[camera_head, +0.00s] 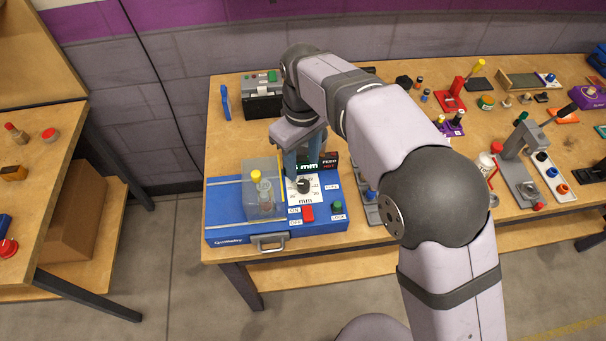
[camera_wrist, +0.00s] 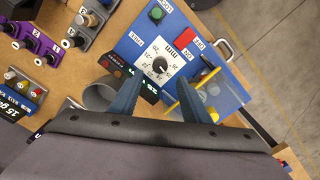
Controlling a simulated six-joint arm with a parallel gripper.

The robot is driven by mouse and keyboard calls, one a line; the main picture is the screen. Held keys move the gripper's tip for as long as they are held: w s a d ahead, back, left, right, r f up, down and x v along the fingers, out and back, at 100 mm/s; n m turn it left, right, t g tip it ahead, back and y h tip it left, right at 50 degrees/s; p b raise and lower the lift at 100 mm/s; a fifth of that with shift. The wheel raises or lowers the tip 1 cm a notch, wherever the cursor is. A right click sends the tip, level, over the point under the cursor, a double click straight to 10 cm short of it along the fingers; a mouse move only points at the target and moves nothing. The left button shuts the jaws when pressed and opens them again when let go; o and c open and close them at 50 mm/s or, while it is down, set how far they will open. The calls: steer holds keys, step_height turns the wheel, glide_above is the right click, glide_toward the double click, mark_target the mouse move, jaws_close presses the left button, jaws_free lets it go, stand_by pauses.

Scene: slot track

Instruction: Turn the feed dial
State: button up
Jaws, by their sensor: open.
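The feed dial (camera_wrist: 159,66) is a black knob on a white scale plate marked with numbers and "mm". In the head view the dial (camera_head: 303,186) sits on the blue machine (camera_head: 228,207), just in front of my gripper (camera_head: 304,160). In the wrist view my gripper (camera_wrist: 160,100) is open, its two blue fingers apart, with the dial beyond the gap between the fingertips. Nothing shows between the fingers. A red switch (camera_head: 308,213) and a green lock button (camera_head: 337,206) are near the dial. The scale's exact reading is too small to tell.
A clear guard box (camera_head: 262,182) with a yellow knob stands left of the dial, close to one finger in the wrist view. A dark display (camera_head: 329,161) is behind. Several small tools and fixtures fill the bench to the right.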

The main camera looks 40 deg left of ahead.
mark_target(303, 183)
steer(key=shift+f+p, duration=0.95)
steer(key=shift+f, duration=2.65)
steer(key=c, duration=1)
